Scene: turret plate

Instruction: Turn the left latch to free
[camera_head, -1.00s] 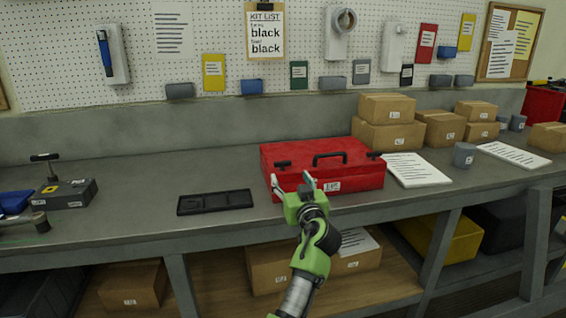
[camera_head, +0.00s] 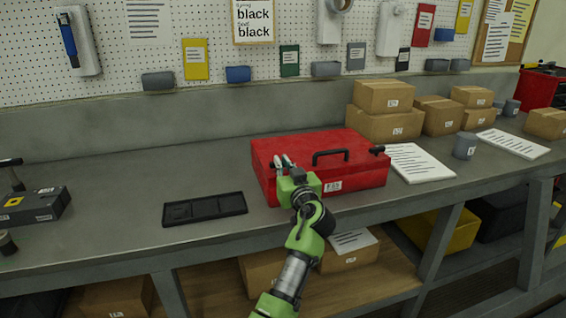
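A red toolbox (camera_head: 348,178) stands on the grey bench, its lid down, with a black handle (camera_head: 331,154) on top. The left latch (camera_head: 298,160) is a small black lever on the toolbox's front left, mostly hidden by my gripper. The right latch (camera_head: 377,149) is a similar black lever, in plain view. My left gripper (camera_head: 283,163), green with pale fingertips, is at the left latch. Its fingertips are close together over the latch; I cannot tell whether they grip it. My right gripper is not in view.
A black shallow tray (camera_head: 205,215) lies left of the toolbox. White papers (camera_head: 418,163) and a grey cup (camera_head: 466,146) are to its right. Cardboard boxes (camera_head: 384,125) are stacked behind right. The bench between the tray and the back wall is clear.

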